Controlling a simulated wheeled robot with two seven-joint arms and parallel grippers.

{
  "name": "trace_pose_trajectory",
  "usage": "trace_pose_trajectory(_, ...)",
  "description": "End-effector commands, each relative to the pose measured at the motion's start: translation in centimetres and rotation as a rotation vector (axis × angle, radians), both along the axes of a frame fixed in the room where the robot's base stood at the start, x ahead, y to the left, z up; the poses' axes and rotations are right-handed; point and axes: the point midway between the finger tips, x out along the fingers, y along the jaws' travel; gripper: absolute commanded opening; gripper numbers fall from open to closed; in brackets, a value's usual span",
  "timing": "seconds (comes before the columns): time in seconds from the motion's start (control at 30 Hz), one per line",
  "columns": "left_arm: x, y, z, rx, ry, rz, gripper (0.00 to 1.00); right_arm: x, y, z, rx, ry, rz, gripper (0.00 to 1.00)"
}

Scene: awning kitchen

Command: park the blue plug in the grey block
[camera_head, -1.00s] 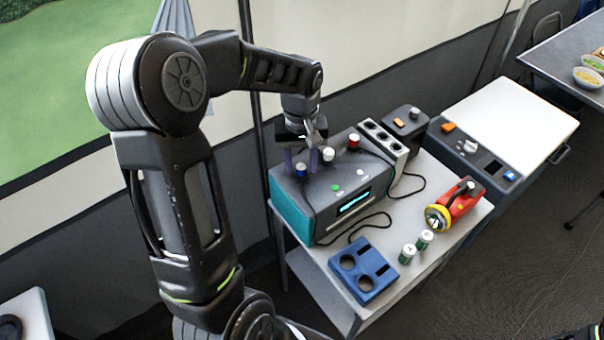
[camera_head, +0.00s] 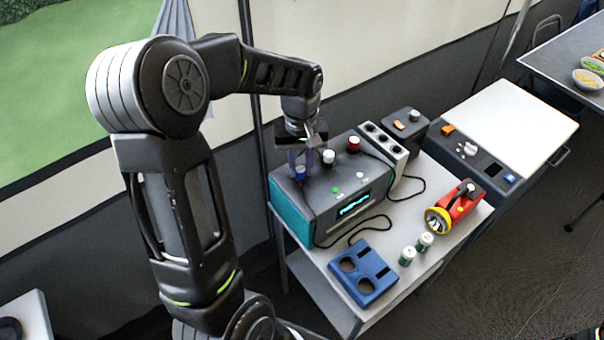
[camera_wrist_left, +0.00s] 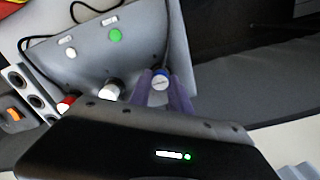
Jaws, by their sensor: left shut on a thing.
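The blue plug (camera_head: 300,173) is at the left end of the top of a teal and dark grey machine (camera_head: 318,196). My left gripper (camera_head: 301,167) is shut on it, pointing down, with one purple finger on each side. The plug's blue-rimmed white top (camera_wrist_left: 160,80) shows between the fingers in the left wrist view. I cannot tell whether its lower end is still seated in the machine. The grey block (camera_head: 399,165), light grey with dark round holes along its top, stands against the machine's right end. Its holes look empty. My right gripper is out of view.
A white plug (camera_head: 328,157) and a red plug (camera_head: 353,144) stand between the blue plug and the grey block. A black cable runs beside the machine. A blue holder (camera_head: 363,290), green-and-white cylinders (camera_head: 408,256) and a red-yellow flashlight (camera_head: 455,208) occupy the front of the table.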

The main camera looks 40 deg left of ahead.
Motion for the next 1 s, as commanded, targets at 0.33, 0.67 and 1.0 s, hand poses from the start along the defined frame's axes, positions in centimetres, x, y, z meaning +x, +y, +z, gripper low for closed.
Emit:
trace_pose_trajectory(0.33, 0.0, 0.0, 0.6, 0.0, -0.001, 0.0, 0.0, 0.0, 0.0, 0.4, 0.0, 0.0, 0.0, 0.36)
trace_pose_trajectory(0.67, 0.0, 0.0, 1.7, 0.0, -0.001, 0.0, 0.0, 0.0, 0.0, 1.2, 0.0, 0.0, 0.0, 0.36)
trace_pose_trajectory(1.0, 0.0, 0.0, 2.8, 0.001, -0.001, 0.0, 0.0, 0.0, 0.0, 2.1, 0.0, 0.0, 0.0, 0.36)
